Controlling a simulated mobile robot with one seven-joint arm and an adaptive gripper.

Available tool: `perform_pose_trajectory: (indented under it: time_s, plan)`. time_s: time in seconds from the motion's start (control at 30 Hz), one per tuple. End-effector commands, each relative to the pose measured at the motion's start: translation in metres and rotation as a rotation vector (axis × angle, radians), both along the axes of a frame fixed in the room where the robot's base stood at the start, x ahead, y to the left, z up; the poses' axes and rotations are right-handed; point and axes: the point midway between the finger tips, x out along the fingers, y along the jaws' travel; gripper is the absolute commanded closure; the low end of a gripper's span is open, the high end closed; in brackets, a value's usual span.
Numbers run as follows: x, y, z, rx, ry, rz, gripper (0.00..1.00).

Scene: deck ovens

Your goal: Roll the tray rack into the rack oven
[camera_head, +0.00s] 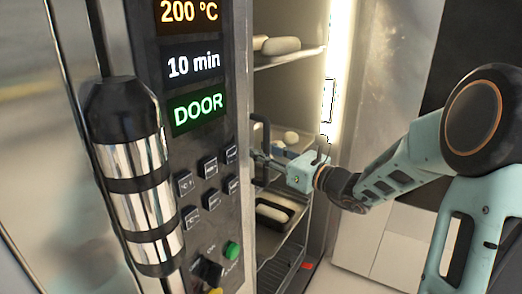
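The tray rack shows only in part, right of the control panel, with stacked trays (290,58) bearing pale loaves (281,45). A lower tray holds a dark tin with a loaf (274,211). The rack oven's control panel (215,140) reads 200 °C, 10 min and a green DOOR. My gripper (263,163) reaches left in front of the rack, beside a dark upright handle (262,133) at the panel's edge. Its fingertips are small and partly hidden, so I cannot tell whether they grip the handle. The rack's left side and wheels are hidden.
A large dark cylinder with shiny metal bands (135,180) stands close at the left, before a glossy metal surface. A bright light strip (337,80) runs upright behind the rack. Pale cabinet-like panels (385,245) stand on the right, behind my arm.

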Motion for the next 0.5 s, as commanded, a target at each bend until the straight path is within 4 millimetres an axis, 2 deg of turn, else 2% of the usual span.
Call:
perform_pose_trajectory:
  time_s: [0.3,0.5]
  plan:
    - [-0.046,-0.049,0.0,-0.001,0.0,-0.007,0.7]
    - [-0.068,-0.071,0.0,0.0,0.0,-0.006,0.7]
